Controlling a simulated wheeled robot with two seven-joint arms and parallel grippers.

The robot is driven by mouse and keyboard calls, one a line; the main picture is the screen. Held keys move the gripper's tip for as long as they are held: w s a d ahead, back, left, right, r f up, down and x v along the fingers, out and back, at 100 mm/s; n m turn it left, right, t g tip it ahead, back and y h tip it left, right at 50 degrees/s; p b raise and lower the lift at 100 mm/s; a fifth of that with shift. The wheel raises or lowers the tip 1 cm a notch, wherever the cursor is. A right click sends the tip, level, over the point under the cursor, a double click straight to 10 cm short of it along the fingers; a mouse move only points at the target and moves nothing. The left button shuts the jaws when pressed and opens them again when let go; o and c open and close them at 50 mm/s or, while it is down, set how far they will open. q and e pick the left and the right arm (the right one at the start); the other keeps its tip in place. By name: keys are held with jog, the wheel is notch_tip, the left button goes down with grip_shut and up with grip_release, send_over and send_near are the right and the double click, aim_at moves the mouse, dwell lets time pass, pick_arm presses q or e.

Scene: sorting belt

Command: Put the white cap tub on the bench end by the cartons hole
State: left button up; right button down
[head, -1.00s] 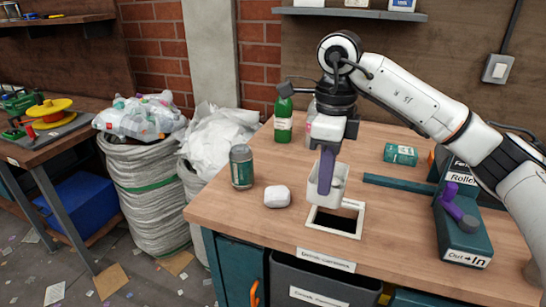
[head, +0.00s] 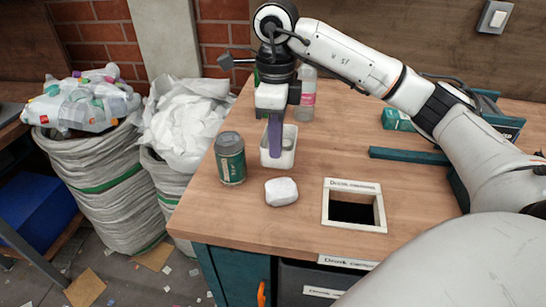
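The white cap tub (head: 284,160) is a small open white container near the left end of the bench, behind a white lump and beside a green can. My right gripper (head: 275,146) points down at it, with a purple finger at the tub wall, and appears shut on that wall. I cannot tell whether the tub's base touches the bench. The hole with a white labelled frame (head: 326,206), whose label seems to read cartons, lies to the right and nearer. My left gripper is not in view.
The green can (head: 230,158) and white lump (head: 281,192) stand close to the tub. A clear bottle (head: 305,95) is behind it. A teal bar (head: 408,155) and green carton (head: 397,120) lie right. Bare wood (head: 340,150) is between tub and bar. Filled sacks (head: 105,185) stand left.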

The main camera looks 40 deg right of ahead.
aim_at(275, 168)
jog(key=shift+f, duration=2.35)
jog(key=shift+f, duration=0.15)
jog(key=c, duration=2.3)
grip_release()
jog(key=shift+w, duration=0.1)
notch_tip(275, 168, up, 12)
jog(key=shift+r+p, duration=0.2)
jog(key=shift+p, duration=0.75)
